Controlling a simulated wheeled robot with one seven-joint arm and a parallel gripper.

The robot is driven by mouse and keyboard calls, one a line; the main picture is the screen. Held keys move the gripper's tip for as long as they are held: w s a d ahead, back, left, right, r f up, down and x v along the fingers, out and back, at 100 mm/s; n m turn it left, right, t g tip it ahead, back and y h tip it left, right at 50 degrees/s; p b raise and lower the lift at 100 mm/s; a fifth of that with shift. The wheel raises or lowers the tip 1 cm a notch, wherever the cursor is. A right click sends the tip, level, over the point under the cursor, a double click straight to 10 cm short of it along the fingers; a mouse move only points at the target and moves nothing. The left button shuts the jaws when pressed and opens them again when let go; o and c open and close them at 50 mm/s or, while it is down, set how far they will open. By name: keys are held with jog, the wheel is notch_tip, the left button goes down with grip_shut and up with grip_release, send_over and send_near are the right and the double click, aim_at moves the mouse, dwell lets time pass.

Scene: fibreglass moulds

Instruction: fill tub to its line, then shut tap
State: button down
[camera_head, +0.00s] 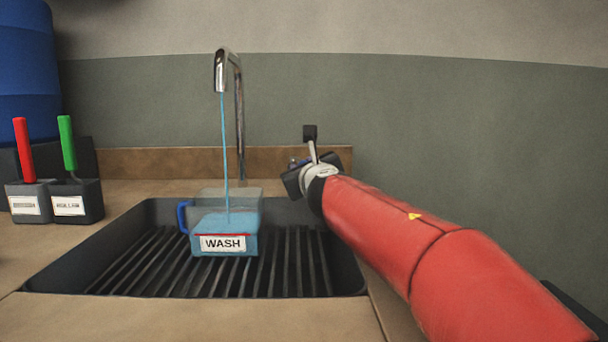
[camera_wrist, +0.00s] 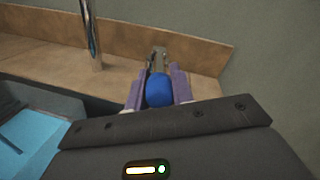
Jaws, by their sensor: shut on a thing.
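The clear tub (camera_head: 228,196) labelled WASH stands upright on the sink's ribbed floor, with a blue handle at its left. Blue liquid (camera_head: 215,220) fills its lower part, its front edge at or very near the red line (camera_head: 250,234). A thin blue stream runs from the chrome tap (camera_head: 222,70) into the tub. My gripper (camera_head: 296,172) is right of the tub, behind the sink. In the wrist view its purple fingers (camera_wrist: 158,90) are shut on the blue tap knob (camera_wrist: 158,91). In the head view the knob is mostly hidden.
The dark sink (camera_head: 130,235) surrounds the tub, with bare ribs on both sides. A red-handled tool (camera_head: 24,150) and a green-handled tool (camera_head: 67,143) stand in holders at the left. A blue drum (camera_head: 28,75) is behind them. A low backsplash (camera_head: 150,162) runs along the wall.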

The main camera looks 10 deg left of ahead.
jog(key=shift+w+d+y, duration=0.1)
jog(key=shift+d+y, duration=0.1)
jog(key=shift+y, duration=0.2)
jog(key=c, duration=1.2)
grip_release()
jog(key=b+v, duration=0.1)
jog(key=v, duration=0.6)
jog(key=shift+s, duration=0.35)
jog(key=shift+d+r, duration=0.1)
jog(key=shift+d, duration=0.05)
